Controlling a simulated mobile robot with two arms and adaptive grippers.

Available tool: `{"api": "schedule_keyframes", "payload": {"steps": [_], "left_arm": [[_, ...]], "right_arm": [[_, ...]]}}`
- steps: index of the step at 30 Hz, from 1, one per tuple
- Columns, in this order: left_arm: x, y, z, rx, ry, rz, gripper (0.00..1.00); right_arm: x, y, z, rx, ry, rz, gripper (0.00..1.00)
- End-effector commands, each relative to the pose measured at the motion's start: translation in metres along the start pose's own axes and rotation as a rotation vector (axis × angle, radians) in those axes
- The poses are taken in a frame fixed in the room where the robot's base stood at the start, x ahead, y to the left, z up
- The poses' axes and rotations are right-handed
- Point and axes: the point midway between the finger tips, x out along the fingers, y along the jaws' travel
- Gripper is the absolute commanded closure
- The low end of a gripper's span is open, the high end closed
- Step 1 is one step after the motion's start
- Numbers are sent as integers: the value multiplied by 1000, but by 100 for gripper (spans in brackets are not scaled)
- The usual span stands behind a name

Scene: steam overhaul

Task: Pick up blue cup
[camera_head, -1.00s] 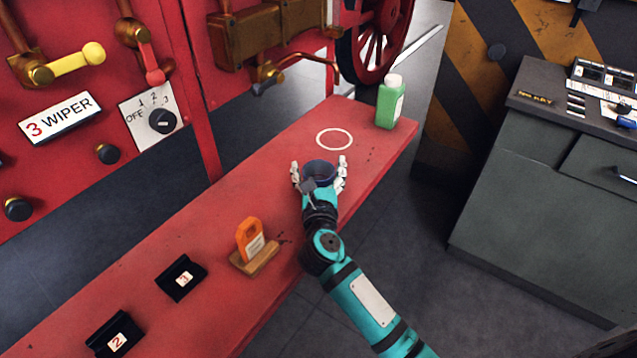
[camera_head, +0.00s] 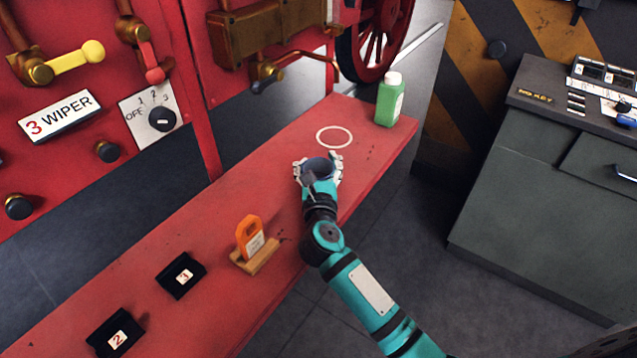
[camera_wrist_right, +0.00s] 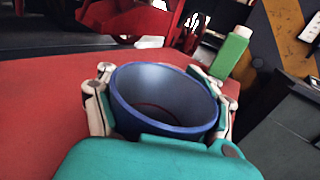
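The blue cup (camera_head: 318,167) stands upright on the red bench, below the white ring mark. In the right wrist view the cup (camera_wrist_right: 165,95) is open at the top and looks empty. My right gripper (camera_head: 319,172) has its white fingers on both sides of the cup, closed in against its wall. The fingers (camera_wrist_right: 160,110) flank the cup at left and right in the wrist view. The cup's underside is hidden, so I cannot tell if it touches the bench. My left gripper is not in view.
The red bench (camera_head: 225,215) carries a white ring mark (camera_head: 334,137), a green bottle (camera_head: 390,99) at the far end, an orange tag on a wooden stand (camera_head: 250,240), and two black numbered holders (camera_head: 181,276). A red machine panel (camera_head: 80,180) rises at the left. A grey cabinet (camera_head: 540,210) stands right.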

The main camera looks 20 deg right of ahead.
Motion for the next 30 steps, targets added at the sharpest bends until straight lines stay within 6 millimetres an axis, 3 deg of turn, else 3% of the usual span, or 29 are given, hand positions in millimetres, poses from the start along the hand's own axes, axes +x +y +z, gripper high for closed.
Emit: {"api": "schedule_keyframes", "payload": {"steps": [22,30], "left_arm": [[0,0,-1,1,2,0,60],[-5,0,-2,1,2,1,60]], "right_arm": [[0,0,-1,0,2,0,88],[0,0,19,3,-1,0,89]]}}
